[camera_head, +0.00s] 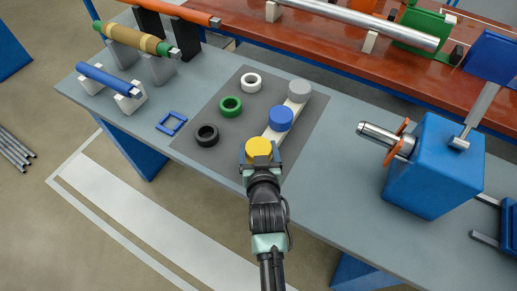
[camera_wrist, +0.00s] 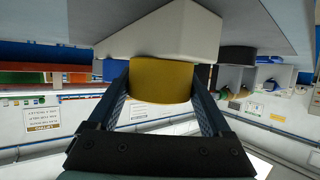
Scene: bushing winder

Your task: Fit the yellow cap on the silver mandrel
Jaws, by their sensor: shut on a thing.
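The yellow cap (camera_head: 258,148) is at the near end of a white strip on the dark grey mat. My gripper (camera_head: 260,160) is shut on it, and the wrist view shows the cap (camera_wrist: 161,80) between the two fingers (camera_wrist: 160,95). In that view the cap lies against or very close to the white strip (camera_wrist: 165,30); I cannot tell if they touch. The silver mandrel (camera_head: 380,136) points left from the blue machine box (camera_head: 435,165) on the right of the table, with orange parts around it. It is well apart from my gripper.
On the white strip (camera_head: 271,134) also stand a blue cap (camera_head: 281,118) and a grey cap (camera_head: 299,91). White (camera_head: 251,82), green (camera_head: 231,106) and black (camera_head: 207,135) rings lie on the mat (camera_head: 215,110). The grey table (camera_head: 340,185) is clear between mat and machine.

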